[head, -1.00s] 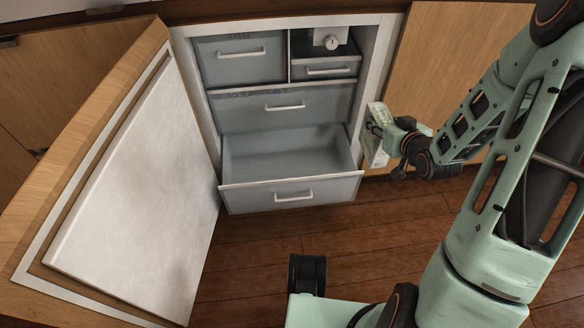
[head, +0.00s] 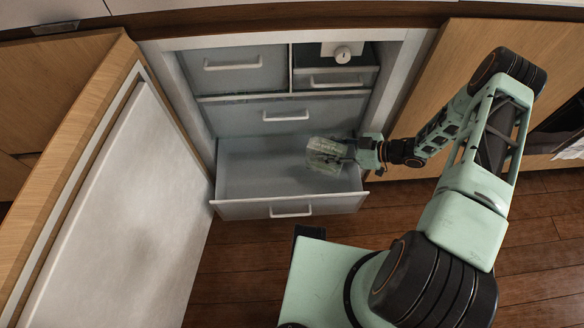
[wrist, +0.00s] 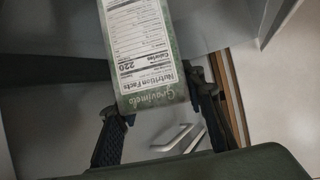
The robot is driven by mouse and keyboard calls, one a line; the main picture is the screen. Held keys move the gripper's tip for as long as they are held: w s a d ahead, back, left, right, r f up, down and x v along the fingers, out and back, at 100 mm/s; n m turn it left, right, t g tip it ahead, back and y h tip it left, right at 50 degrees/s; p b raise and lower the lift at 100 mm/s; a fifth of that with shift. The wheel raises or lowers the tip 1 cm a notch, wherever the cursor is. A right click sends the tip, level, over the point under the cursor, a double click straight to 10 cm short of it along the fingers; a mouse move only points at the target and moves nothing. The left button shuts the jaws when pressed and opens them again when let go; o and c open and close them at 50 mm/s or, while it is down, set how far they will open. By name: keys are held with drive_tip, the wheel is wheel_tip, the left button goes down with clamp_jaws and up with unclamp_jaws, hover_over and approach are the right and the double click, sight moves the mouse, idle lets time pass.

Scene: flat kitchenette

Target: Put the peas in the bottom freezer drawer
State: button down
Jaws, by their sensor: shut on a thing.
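The peas pack (head: 326,154) is a pale green box-like package, held at the right part of the bottom freezer drawer (head: 250,208). The drawer is pulled out and looks empty inside. My gripper (head: 347,150) is shut on the pack, reaching in from the right. In the head view the pack appears over the drawer's opening; its exact height above the floor of the drawer is hard to tell. In the wrist view the pack (wrist: 140,60) shows its nutrition label between the two fingers (wrist: 155,125).
The freezer door (head: 120,200) stands wide open on the left. The closed middle drawer (head: 285,115) is above the open one, with a closed upper left drawer (head: 232,66) and a small drawer (head: 335,80) higher up. The drawer's left half is free.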

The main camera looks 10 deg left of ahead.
sight(324, 165)
wheel_tip(324, 165, down, 10)
drive_tip(key=b, duration=0.3)
drive_tip(key=shift+s+f, duration=0.1)
drive_tip(key=shift+s, duration=0.05)
drive_tip(key=shift+f+b, duration=0.2)
drive_tip(key=shift+b, duration=0.3)
drive_tip(key=c, duration=1.3)
unclamp_jaws()
drive_tip(key=shift+g, duration=0.3)
drive_tip(key=shift+o, duration=0.2)
drive_tip(key=shift+r+p, duration=0.25)
drive_tip(key=shift+p, duration=0.1)
drive_tip(key=p+v, duration=0.2)
drive_tip(key=v, duration=1)
drive_tip(key=shift+f, duration=0.15)
